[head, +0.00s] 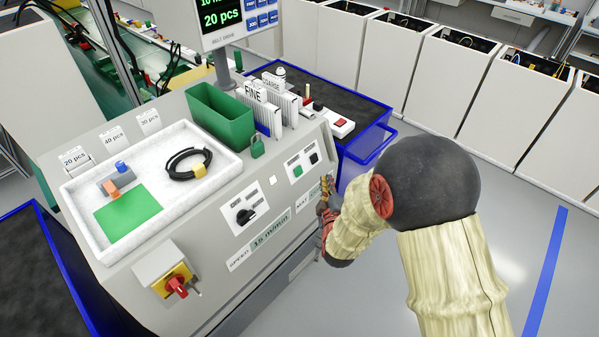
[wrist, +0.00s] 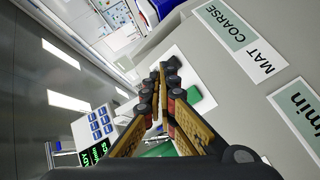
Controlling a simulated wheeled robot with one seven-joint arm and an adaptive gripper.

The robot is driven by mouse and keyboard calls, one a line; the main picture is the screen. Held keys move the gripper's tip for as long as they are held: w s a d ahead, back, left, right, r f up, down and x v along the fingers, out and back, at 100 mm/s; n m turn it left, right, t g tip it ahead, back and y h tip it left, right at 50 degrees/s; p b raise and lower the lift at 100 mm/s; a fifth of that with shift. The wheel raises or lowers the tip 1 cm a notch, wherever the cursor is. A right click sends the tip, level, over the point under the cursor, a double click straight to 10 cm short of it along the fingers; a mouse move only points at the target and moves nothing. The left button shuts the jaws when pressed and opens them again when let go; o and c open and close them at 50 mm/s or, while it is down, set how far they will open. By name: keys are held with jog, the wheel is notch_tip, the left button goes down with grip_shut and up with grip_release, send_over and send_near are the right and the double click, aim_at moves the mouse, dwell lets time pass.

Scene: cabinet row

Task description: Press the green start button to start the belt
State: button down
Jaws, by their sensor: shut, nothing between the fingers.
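The green start button (head: 298,171) sits on a white plate (head: 303,162) on the sloped front of the grey console, beside a black button (head: 314,158). In the wrist view the green button (wrist: 194,96) shows just right of my fingers, partly hidden by them. My gripper (head: 325,187) is shut and empty, close to the console front, to the right of and below the green button in the head view. The fingertips (wrist: 158,78) come together in the wrist view over the plate area. I cannot tell whether they touch the panel.
The console also carries a black knob (head: 245,216), a red switch on a yellow plate (head: 177,285), a white tray (head: 80,222), a green bin (head: 222,117) and a display (head: 221,17) reading 20 pcs. Open floor is at the right.

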aim_at(298, 171)
jog(key=w+a+f+b, duration=0.2)
jog(key=w+a+f, duration=0.1)
jog(key=a, duration=0.3)
jog(key=shift+x, duration=0.9)
dwell(0.8)
jog(key=shift+w+a+f+b, duration=0.2)
jog(key=shift+a+b, duration=0.1)
jog(key=shift+b, duration=0.1)
jog(key=shift+w+a+f, duration=0.1)
jog(key=shift+w+a, duration=0.2)
dwell(0.8)
dwell(0.4)
jog(key=shift+s+d+r, duration=0.3)
jog(key=shift+s+d, duration=0.2)
jog(key=shift+d, duration=0.1)
jog(key=shift+s+d, duration=0.1)
